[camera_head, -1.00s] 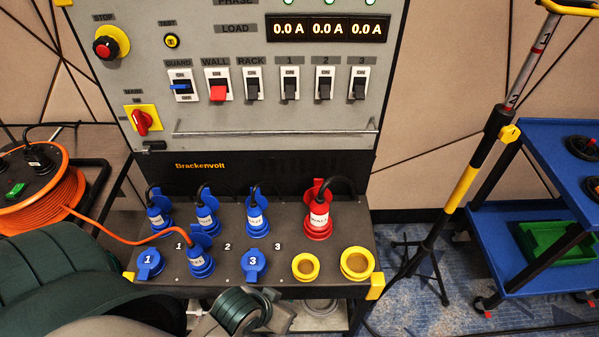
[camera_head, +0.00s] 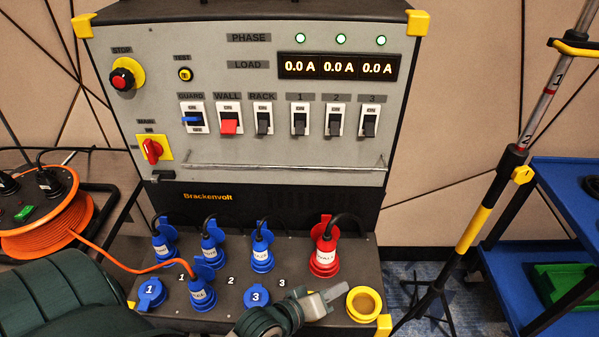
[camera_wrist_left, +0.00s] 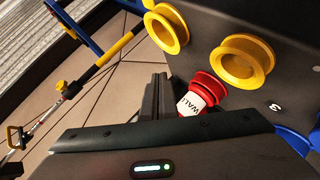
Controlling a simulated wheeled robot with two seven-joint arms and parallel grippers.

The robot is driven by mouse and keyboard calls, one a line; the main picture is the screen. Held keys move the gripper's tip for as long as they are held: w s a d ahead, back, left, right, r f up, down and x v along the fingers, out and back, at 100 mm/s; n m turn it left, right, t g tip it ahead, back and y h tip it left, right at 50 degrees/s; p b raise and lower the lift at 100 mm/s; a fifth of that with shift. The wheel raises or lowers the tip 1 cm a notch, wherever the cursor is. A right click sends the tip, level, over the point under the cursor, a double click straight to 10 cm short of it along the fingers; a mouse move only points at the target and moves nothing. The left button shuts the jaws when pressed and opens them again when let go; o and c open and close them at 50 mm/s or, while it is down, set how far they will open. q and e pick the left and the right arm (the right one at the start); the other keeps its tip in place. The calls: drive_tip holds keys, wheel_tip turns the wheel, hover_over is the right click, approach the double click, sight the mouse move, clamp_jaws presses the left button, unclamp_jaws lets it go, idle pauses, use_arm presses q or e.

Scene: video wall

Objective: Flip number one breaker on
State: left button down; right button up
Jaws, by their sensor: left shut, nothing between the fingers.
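The number 1 breaker (camera_head: 300,119) is a white plate with a black lever on the grey panel, under the label 1. Its lever points down, away from the ON mark at the top. The alike breakers 2 (camera_head: 336,120) and 3 (camera_head: 370,121) stand to its right, levers also down. My left gripper (camera_head: 338,293) is shut and empty, low over the socket shelf in front of the red WALL plug, well below the breakers. In the left wrist view its closed fingers (camera_wrist_left: 157,98) point toward the yellow sockets and red plug. My right gripper is not in view.
A metal rail (camera_head: 280,166) runs across the panel below the breakers. Several blue plugs, a red WALL plug (camera_head: 325,252) and a yellow socket (camera_head: 364,303) stand on the shelf. A tripod pole (camera_head: 480,200) stands right, an orange cable reel (camera_head: 45,225) left.

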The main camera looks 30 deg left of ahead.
use_arm(q)
drive_tip(key=w+a+r+n+t+y, duration=0.2)
drive_tip(key=w+a+r+n+t, duration=0.2)
drive_tip(key=w+r+n+t, duration=0.7)
drive_tip(key=s+a+r+n+y, duration=0.2)
drive_tip(key=a+r+n+y, duration=0.2)
drive_tip(key=n+y, duration=0.4)
drive_tip(key=s+a+r+n+y, duration=0.2)
drive_tip(key=a+n+y, duration=0.5)
drive_tip(key=n, duration=0.8)
drive_tip(key=shift+a+r+g+y, duration=0.3)
drive_tip(key=shift+r+g+y, duration=0.1)
drive_tip(key=shift+r, duration=0.45)
